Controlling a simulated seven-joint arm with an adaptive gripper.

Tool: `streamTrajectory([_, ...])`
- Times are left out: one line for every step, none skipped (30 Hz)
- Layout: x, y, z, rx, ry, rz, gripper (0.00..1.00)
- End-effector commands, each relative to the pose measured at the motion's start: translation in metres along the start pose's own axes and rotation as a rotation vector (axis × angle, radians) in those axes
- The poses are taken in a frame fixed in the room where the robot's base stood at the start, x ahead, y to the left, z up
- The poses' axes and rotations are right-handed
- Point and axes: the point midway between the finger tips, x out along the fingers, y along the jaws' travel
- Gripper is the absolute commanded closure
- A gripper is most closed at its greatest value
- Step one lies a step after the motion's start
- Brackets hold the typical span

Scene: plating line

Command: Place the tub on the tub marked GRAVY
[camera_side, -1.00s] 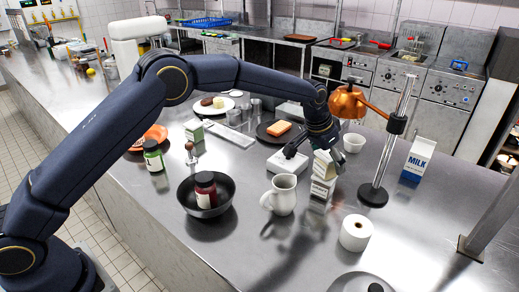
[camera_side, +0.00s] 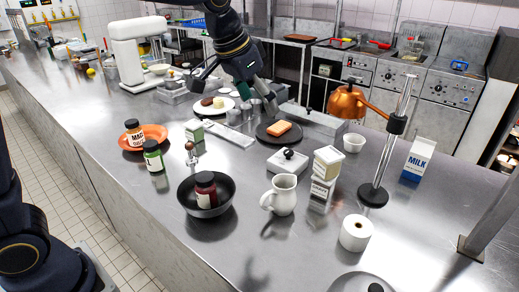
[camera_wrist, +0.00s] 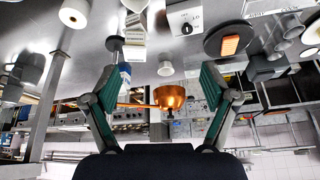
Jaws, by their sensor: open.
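Two small whitish tubs stand stacked right of centre in the side view. The upper tub (camera_side: 327,161) rests on the lower tub (camera_side: 321,188) and looks slightly turned against it. I cannot read their labels, so I cannot tell which is marked GRAVY. My gripper (camera_side: 238,92) is open and empty, well up and left of the stack, above the area of the plates. In the wrist view my gripper (camera_wrist: 158,80) has its fingers wide apart with nothing between them. A stack of pale boxes shows near the left finger there.
A white jug (camera_side: 283,195) stands just left of the stack, with a white scale-like device (camera_side: 288,162) behind it. A lamp pole (camera_side: 384,155) with a copper shade (camera_side: 347,102) rises to the right.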

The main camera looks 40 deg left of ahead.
Motion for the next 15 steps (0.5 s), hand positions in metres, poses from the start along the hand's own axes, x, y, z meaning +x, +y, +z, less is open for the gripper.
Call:
streamTrajectory([-0.024,-0.010,0.028,-0.028,0.013,-0.015,0.15])
streamTrajectory([-0.034,-0.014,0.045,-0.044,0.017,-0.023,0.15])
streamTrajectory([-0.046,-0.020,0.069,-0.067,0.023,-0.034,0.15])
streamTrajectory([-0.054,-0.023,0.087,-0.084,0.027,-0.041,0.15])
streamTrajectory([-0.060,-0.026,0.106,-0.101,0.031,-0.049,0.15])
streamTrajectory([-0.067,-0.028,0.130,-0.123,0.036,-0.058,0.15])
streamTrajectory([-0.070,-0.030,0.147,-0.139,0.040,-0.064,0.15])
streamTrajectory([-0.072,-0.031,0.164,-0.152,0.044,-0.069,0.15])
streamTrajectory([-0.073,-0.031,0.184,-0.170,0.048,-0.076,0.15])
streamTrajectory([-0.073,-0.032,0.197,-0.182,0.051,-0.080,0.15])
streamTrajectory([-0.073,-0.031,0.209,-0.192,0.053,-0.084,0.15])
streamTrajectory([-0.072,-0.031,0.223,-0.204,0.057,-0.088,0.15])
streamTrajectory([-0.071,-0.031,0.232,-0.212,0.058,-0.091,0.15])
streamTrajectory([-0.070,-0.030,0.239,-0.219,0.059,-0.092,0.15])
streamTrajectory([-0.068,-0.030,0.247,-0.225,0.060,-0.094,0.15])
